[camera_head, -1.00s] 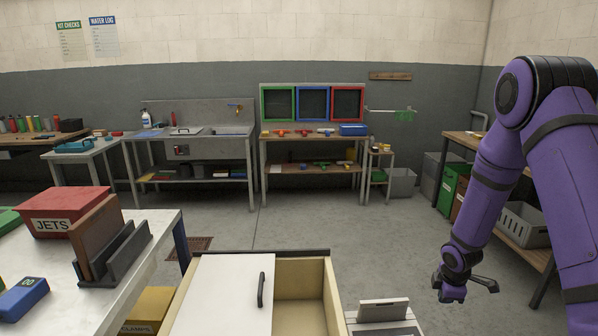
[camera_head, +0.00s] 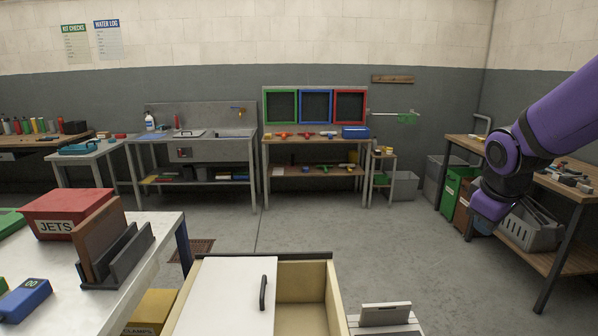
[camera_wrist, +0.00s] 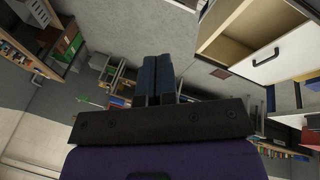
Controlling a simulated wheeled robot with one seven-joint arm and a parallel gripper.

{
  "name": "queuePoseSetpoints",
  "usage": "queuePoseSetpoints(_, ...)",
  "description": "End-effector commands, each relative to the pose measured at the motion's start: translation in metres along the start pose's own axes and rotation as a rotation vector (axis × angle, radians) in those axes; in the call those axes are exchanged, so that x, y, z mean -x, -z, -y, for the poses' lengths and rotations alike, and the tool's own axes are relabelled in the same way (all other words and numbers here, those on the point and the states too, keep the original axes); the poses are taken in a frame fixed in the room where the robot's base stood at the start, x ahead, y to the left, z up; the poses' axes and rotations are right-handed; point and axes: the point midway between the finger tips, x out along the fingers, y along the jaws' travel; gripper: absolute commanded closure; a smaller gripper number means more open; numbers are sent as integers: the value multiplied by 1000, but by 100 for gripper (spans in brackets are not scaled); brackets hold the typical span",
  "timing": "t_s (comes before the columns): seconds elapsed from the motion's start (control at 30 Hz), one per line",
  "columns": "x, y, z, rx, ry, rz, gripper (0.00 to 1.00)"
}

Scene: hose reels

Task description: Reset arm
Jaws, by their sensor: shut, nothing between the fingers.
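My purple arm reaches in from the right edge of the head view, with its wrist hanging in front of the right-hand bench. In the wrist view my gripper (camera_wrist: 155,80) has its two dark fingers side by side and together, with nothing between them. In the head view the fingers are not clearly seen. The gripper is in free air, apart from any object.
An open wooden drawer box (camera_head: 325,290) with a white sliding lid (camera_head: 225,295) stands in front. A white table (camera_head: 150,265) with a red JETS box (camera_head: 75,212) is at left. The right bench (camera_head: 560,185) holds a grey basket (camera_head: 530,228). The middle floor is clear.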

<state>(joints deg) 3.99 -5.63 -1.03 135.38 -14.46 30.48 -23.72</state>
Motion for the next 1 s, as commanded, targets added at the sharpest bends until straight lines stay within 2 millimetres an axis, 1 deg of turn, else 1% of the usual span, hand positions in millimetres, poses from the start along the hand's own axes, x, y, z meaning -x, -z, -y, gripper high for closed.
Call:
queuePoseSetpoints(0.03,16,-5,5,-35,-3,-14,100)
queuePoseSetpoints(0.2,61,-25,25,-164,7,-47,100)
queuePoseSetpoints(0.4,106,-54,52,-310,34,-87,100)
queuePoseSetpoints(0.5,125,-69,67,-380,53,-108,100)
queuePoseSetpoints(0.6,141,-85,81,-443,73,-126,100)
queuePoseSetpoints(0.7,153,-98,94,-495,94,-140,100)
queuePoseSetpoints(0.83,161,-109,105,-539,113,-151,100)
queuePoseSetpoints(1.0,164,-114,110,-558,122,-154,100)
